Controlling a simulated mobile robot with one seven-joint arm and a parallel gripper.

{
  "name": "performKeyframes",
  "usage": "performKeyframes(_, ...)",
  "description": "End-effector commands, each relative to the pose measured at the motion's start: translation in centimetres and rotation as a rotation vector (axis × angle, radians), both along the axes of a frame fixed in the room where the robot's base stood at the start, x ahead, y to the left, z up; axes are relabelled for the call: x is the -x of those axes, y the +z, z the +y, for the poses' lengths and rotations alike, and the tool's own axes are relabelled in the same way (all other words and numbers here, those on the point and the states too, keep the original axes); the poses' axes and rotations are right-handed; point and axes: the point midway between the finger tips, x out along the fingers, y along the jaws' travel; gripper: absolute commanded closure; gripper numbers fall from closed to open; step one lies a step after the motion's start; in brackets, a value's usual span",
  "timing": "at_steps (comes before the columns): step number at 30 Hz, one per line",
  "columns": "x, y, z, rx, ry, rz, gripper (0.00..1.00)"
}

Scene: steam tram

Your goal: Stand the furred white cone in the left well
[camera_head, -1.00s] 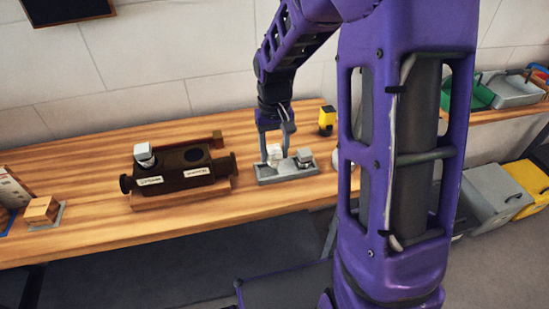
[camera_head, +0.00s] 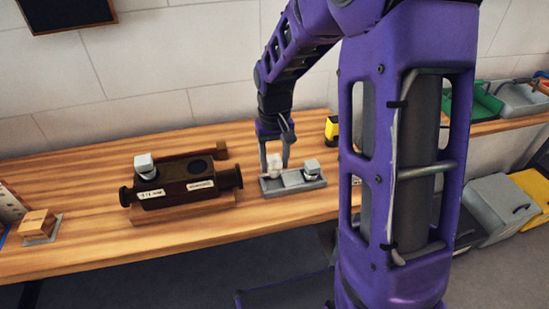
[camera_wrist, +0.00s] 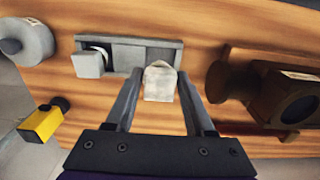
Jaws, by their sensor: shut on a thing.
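My gripper (camera_head: 275,166) is shut on the whitish furred cone (camera_head: 274,162) at the left end of the grey tray (camera_head: 309,184). In the wrist view the cone (camera_wrist: 159,84) is pale and rough, between the two fingers, overlapping the tray's right end there. I cannot tell whether it touches the tray. A second grey piece with a square top (camera_head: 311,167) stands in the tray's right part. The dark brown valve body (camera_head: 190,185) stands left of the tray, with two front labels. A white-topped piece (camera_head: 144,163) stands in its left well; its right well (camera_head: 197,167) is an open dark hole.
A yellow device (camera_head: 332,129) stands behind the tray to the right. A wooden block (camera_head: 38,222) lies at the table's left. The wooden table (camera_head: 100,230) is clear in front of the valve body. Grey and yellow bins (camera_head: 497,205) stand at right.

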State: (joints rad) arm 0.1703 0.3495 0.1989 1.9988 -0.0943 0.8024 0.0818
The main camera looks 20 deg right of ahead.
Motion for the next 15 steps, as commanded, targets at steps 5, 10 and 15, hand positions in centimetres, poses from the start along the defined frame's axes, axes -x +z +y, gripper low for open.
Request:
performKeyframes(5, 0.0, -1.6, 0.0, 0.000, 0.000, -0.001, 1.00)
performKeyframes(10, 0.0, -2.7, 0.0, 0.000, 0.000, -0.001, 1.00)
performKeyframes(15, 0.0, -3.7, 0.0, 0.000, -0.001, -0.002, 1.00)
